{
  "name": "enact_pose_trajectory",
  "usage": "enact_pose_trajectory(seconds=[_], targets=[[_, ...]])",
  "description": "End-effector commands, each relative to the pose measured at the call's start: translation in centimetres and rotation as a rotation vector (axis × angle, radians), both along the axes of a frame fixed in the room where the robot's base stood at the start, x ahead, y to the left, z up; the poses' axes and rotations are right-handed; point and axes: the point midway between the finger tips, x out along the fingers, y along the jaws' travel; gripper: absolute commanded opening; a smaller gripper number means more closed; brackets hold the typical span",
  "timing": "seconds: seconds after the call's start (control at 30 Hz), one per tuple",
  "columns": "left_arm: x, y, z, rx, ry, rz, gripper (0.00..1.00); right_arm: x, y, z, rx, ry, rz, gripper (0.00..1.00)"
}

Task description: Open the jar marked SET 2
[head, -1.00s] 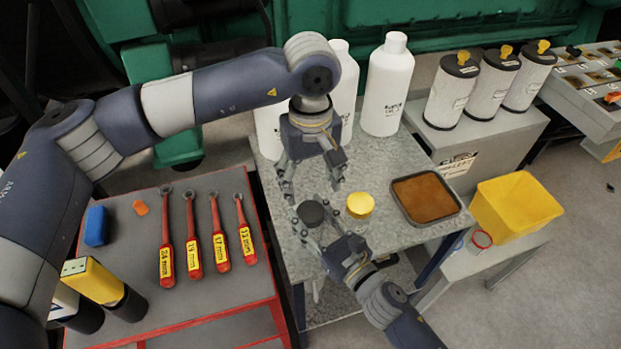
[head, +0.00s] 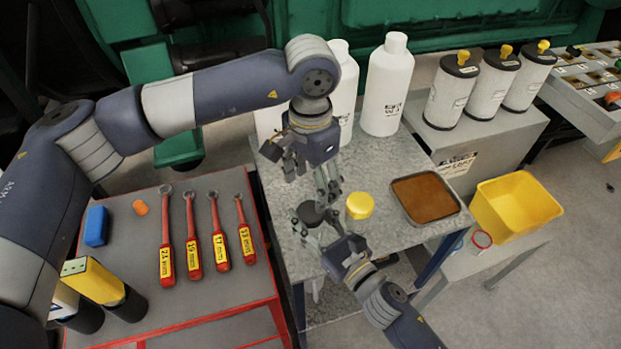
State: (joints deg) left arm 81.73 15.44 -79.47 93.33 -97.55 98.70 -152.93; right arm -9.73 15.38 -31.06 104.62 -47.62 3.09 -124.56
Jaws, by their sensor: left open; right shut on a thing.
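A jar with a dark lid (head: 311,212) stands on the grey metal table, and my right gripper (head: 316,233) is shut on it from the front right. A jar with a yellow lid (head: 360,204) stands just right of it. I cannot read a SET 2 mark on either jar; their sides are mostly hidden or too small. My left gripper (head: 311,183) is open and empty, pointing down above the dark lid. One of its fingers overlaps the lid's edge in the picture; I cannot tell whether it touches.
A tray of brown material (head: 425,198) lies right of the jars. White bottles (head: 388,85) stand behind. A red-edged cart (head: 200,322) with several red-handled wrenches is at left. A yellow bin (head: 518,207) and white filter canisters (head: 492,87) are at right.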

Motion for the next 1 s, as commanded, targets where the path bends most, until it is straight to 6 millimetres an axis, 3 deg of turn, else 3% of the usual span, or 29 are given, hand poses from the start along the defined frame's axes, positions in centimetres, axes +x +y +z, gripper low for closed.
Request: enact_pose_trajectory(seconds=[0.5, 0.87, 0.9, 1.0], targets=[[0.0, 0.0, -7.0, 0.001, 0.002, 0.001, 0.64, 0.0, 0.0, 0.0, 0.0, 0.0, 0.0, 0.0], [0.0, 0.0, -7.7, 0.001, 0.001, 0.0, 0.64, 0.0, 0.0, 0.0, 0.0, 0.0, 0.0, 0.0], [0.0, 0.0, -7.7, 0.001, 0.001, 0.0, 0.62, 0.0, 0.0, 0.0, 0.0, 0.0, 0.0, 0.0], [0.0, 0.0, -7.6, 0.001, 0.001, 0.0, 0.39, 0.0, 0.0, 0.0, 0.0, 0.0, 0.0, 0.0]])
